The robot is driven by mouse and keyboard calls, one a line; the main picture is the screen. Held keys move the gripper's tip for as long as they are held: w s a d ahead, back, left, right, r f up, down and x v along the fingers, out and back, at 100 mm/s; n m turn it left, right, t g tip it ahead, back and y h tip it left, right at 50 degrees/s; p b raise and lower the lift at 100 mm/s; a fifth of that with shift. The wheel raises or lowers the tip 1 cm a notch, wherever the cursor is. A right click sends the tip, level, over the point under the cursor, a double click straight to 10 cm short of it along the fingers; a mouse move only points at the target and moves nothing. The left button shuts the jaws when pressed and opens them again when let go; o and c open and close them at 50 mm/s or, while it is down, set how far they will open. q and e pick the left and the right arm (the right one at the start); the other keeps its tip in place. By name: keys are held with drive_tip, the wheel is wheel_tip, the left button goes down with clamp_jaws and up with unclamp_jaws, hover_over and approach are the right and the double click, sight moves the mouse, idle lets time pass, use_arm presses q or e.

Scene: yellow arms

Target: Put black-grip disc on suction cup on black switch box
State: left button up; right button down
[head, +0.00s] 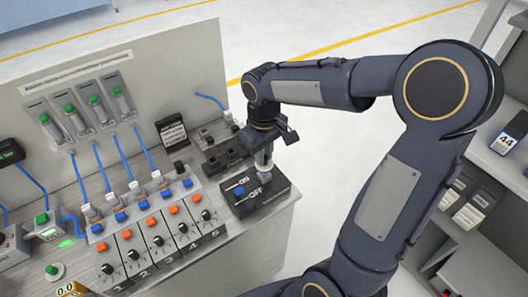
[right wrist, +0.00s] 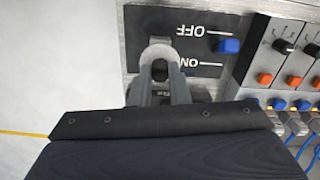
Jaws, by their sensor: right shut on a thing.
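The black switch box (head: 247,203) stands at the right end of the bench. Its top shows a blue knob (head: 239,191), and in the right wrist view its black face (right wrist: 195,18) has ON and OFF lettering. My right gripper (head: 264,165) points down over the box's right part. In the right wrist view its fingertips (right wrist: 160,72) are shut on a small dark grip. A pale rounded disc part (right wrist: 158,50) shows just beyond them, at or close above the box. The suction cup is not clearly distinguishable, and contact cannot be told. My left gripper is out of view.
A row of switch modules with orange buttons (head: 174,209) and black knobs stands left of the box. Blue hoses run up to green-capped cylinders (head: 70,109) on the back panel. Dark blocks (head: 222,157) sit behind the box. A shelf (head: 473,170) stands at right.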

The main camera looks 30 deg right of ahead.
drive_tip(key=c, duration=1.3)
unclamp_jaws()
wheel_tip(320, 180, up, 8)
drive_tip(key=shift+f, duration=0.1)
drive_tip(key=s+a+f+m+t+y, duration=0.2)
drive_tip(key=s, duration=0.6)
drive_tip(key=s+a+f+m+t+y, duration=0.1)
drive_tip(key=s+a+m+t, duration=0.1)
drive_tip(key=s, duration=0.7)
drive_tip(key=shift+f+t+y, duration=0.4)
drive_tip(key=shift+t, duration=0.4)
